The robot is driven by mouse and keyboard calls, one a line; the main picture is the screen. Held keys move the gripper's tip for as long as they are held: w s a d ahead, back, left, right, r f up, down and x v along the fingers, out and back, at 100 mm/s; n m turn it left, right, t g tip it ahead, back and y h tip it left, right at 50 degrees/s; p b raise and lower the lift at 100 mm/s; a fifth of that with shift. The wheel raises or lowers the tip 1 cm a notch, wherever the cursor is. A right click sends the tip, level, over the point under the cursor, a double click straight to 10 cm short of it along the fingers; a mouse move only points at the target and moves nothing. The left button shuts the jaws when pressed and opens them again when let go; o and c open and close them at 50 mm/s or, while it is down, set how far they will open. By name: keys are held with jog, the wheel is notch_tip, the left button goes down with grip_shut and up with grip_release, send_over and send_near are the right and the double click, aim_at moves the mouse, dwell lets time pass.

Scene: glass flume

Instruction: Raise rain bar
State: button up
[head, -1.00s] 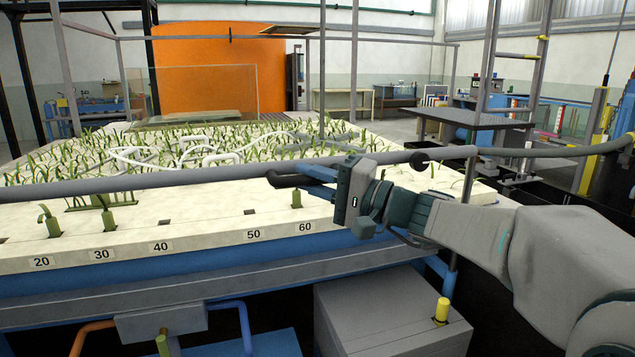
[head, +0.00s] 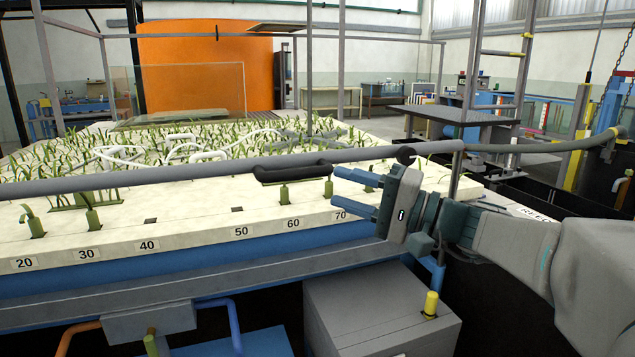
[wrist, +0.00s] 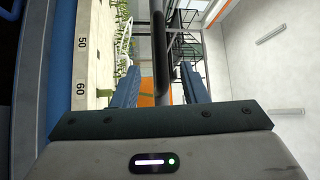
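The rain bar (head: 150,180) is a long grey horizontal pipe across the flume bed, low above the plants in the head view. A dark bracket-shaped handle (head: 291,173) hangs at its near side; the wrist view shows a dark upright bar (wrist: 161,55), likely this handle. My gripper (head: 349,190) is just right of the handle, with its two blue fingers apart and pointing left towards it. In the wrist view my gripper (wrist: 159,80) has the dark bar lined up between its fingers. The head view shows a gap between fingertips and handle.
The pale bed (head: 180,222) with numbered marks and green plants lies under the bar. A grey upright post (head: 456,175) stands close behind my gripper. A grey box (head: 375,310) with a yellow-topped peg stands below the bed edge.

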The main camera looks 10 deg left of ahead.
jog(key=shift+v, duration=2.2)
